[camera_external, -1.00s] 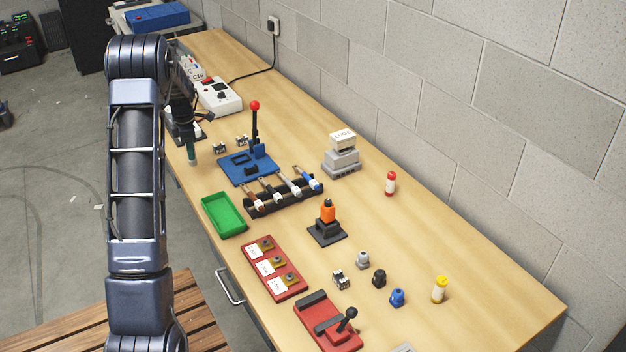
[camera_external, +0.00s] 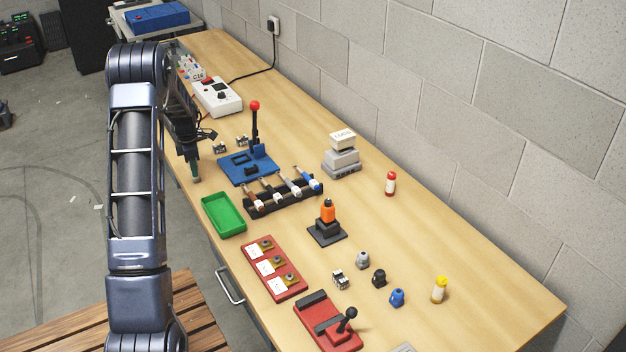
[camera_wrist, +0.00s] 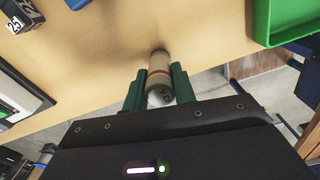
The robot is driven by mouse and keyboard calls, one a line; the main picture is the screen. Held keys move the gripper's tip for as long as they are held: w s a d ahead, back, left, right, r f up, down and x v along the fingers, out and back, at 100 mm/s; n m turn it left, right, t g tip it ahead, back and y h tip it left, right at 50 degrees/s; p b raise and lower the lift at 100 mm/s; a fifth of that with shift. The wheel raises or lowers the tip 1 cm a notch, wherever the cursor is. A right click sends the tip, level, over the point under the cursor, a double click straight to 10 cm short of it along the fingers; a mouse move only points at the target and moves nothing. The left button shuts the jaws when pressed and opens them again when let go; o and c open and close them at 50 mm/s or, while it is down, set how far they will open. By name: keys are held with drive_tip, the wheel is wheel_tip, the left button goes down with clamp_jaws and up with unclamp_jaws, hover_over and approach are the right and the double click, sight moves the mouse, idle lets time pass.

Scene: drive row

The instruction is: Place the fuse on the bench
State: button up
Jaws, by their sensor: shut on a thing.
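The fuse (camera_wrist: 160,72) is a pale cylinder with a reddish band and a metal end cap. In the wrist view it is between the green fingers of my gripper (camera_wrist: 160,88), which is shut on it. The far end of the fuse is close to the wooden bench (camera_wrist: 110,60); I cannot tell whether it touches. The fuse is too small to make out there.
A green tray (camera_external: 223,214) lies nearby along the bench edge, and a blue base with a red-knobbed lever (camera_external: 248,165) stands to the right. The bench's right side by the wall is mostly clear.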

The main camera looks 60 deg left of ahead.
drive_tip(key=o, duration=1)
drive_tip(key=shift+f, duration=0.1)
wheel_tip(320, 180, up, 12)
drive_tip(key=shift+r, duration=0.2)
